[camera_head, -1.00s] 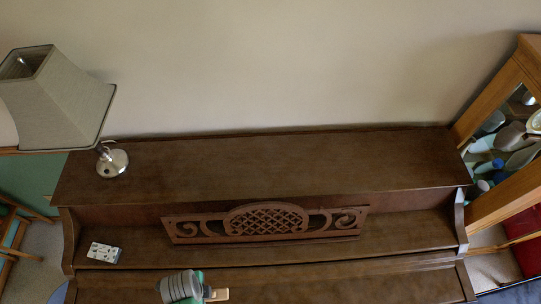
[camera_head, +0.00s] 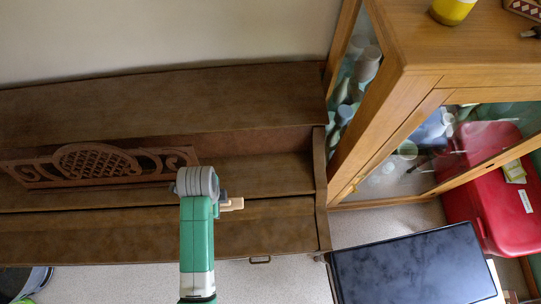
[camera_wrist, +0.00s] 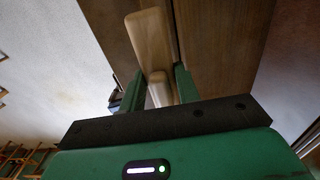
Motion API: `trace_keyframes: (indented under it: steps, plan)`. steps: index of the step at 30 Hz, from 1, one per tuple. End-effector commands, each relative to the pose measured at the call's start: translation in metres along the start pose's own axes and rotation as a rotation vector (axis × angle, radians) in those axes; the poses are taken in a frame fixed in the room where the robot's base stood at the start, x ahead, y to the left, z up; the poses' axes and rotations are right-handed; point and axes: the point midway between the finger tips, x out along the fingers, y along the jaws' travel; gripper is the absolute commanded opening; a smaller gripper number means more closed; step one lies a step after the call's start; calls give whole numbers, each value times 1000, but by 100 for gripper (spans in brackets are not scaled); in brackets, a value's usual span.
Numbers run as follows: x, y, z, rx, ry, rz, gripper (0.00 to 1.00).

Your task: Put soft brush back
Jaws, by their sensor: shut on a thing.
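My gripper (camera_head: 222,203) is over the front of the brown piano (camera_head: 270,225), to the right of its carved music stand (camera_head: 95,165). It is shut on a pale wooden piece, which I take to be the soft brush (camera_head: 234,204). In the wrist view the brush's light wooden body (camera_wrist: 150,42) stands out between the two green fingers (camera_wrist: 158,92). Its bristles cannot be made out in either view.
A wooden glass-fronted cabinet (camera_head: 440,60) stands to the right, with a yellow cup (camera_head: 453,10) on top. A dark glossy flat surface (camera_head: 410,268) is at the lower right. The piano top is clear.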

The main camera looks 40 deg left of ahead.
Motion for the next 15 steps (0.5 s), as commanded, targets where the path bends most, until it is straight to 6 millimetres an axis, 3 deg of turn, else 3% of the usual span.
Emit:
trace_keyframes:
  steps: [5,8,15]
  plan:
    - [-1,-1,0,-7,0,0,11]
    - [-1,-7,-10,-5,1,0,11]
    - [5,-47,-74,-1,1,0,11]
